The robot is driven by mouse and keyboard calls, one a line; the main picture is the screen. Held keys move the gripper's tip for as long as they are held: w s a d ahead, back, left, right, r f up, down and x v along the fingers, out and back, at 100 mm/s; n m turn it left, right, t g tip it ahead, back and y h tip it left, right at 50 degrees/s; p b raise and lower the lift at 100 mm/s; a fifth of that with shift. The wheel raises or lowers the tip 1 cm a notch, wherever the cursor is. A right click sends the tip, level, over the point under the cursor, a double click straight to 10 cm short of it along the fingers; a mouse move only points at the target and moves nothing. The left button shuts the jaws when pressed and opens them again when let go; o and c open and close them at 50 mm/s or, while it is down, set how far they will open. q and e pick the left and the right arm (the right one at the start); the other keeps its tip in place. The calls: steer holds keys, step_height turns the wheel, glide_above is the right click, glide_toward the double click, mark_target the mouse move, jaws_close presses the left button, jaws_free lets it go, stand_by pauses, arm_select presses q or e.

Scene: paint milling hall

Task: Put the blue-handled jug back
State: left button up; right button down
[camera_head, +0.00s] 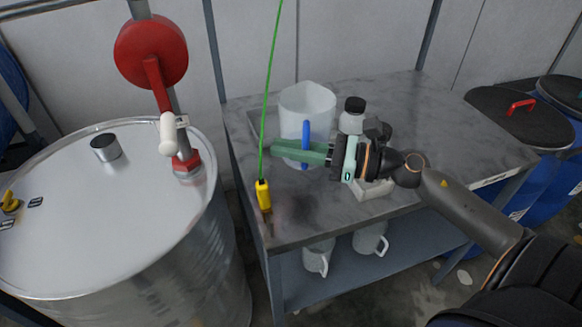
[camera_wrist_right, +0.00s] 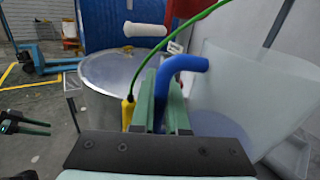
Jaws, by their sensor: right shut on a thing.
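The blue-handled jug (camera_head: 309,98) is a translucent white jug at the left part of the grey table (camera_head: 430,115). It looks upright. Its base is partly behind my gripper, and I cannot tell whether it touches the tabletop. My right gripper (camera_head: 303,153) has its green fingers shut on the blue handle (camera_head: 306,133). In the right wrist view the handle (camera_wrist_right: 178,72) stands between the fingers, with the jug wall (camera_wrist_right: 255,90) to the right. My left gripper (camera_wrist_right: 28,126) shows small at the left edge of that view, its two fingers apart and empty.
A white bottle with a black cap (camera_head: 352,117) stands close beside my right gripper. A yellow pendant (camera_head: 264,195) hangs on a green cable by the table's left edge. A steel drum (camera_head: 110,235) is left; white jugs (camera_head: 370,240) are on the lower shelf. The table's right is clear.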

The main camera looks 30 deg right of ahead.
step_height(320, 180, down, 9)
steer(key=shift+d+f+b, duration=0.1)
steer(key=shift+b, duration=0.7)
steer(key=shift+f, duration=0.4)
steer(key=c, duration=0.9)
jaws_free()
arm_select(q)
steer(key=shift+d+f, duration=0.6)
steer(key=shift+r, duration=0.15)
arm_select(e)
steer(key=shift+r, duration=0.2)
